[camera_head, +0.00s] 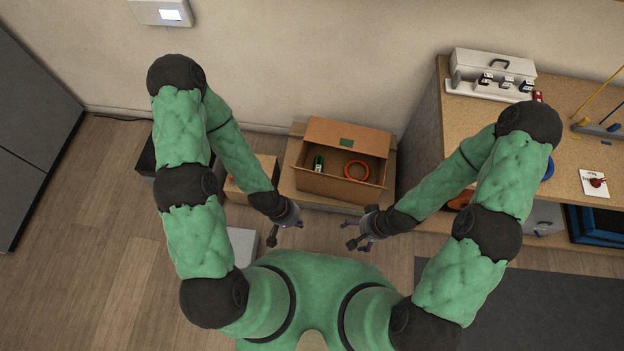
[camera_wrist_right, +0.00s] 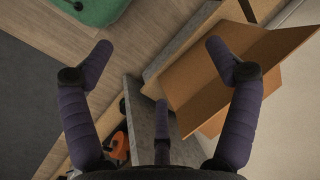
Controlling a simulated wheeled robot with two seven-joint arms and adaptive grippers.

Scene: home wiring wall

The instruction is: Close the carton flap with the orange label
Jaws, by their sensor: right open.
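An open cardboard carton (camera_head: 338,187) sits low by the wall, in front of me. Its far flap (camera_head: 328,131) stands up and carries a green label (camera_head: 347,142). I can make out no orange label on any flap. Inside lie an orange ring (camera_head: 357,170) and a small dark green item (camera_head: 318,163). My left gripper (camera_head: 286,231) is near the carton's front left, apart from it; its jaw state is unclear. My right gripper (camera_head: 355,236) is open and empty in front of the carton's right side. In the right wrist view, carton cardboard (camera_wrist_right: 195,85) shows beyond the open fingers (camera_wrist_right: 160,55).
A smaller box (camera_head: 262,170) is left of the carton. Wooden floor (camera_head: 110,260) is clear at the left.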

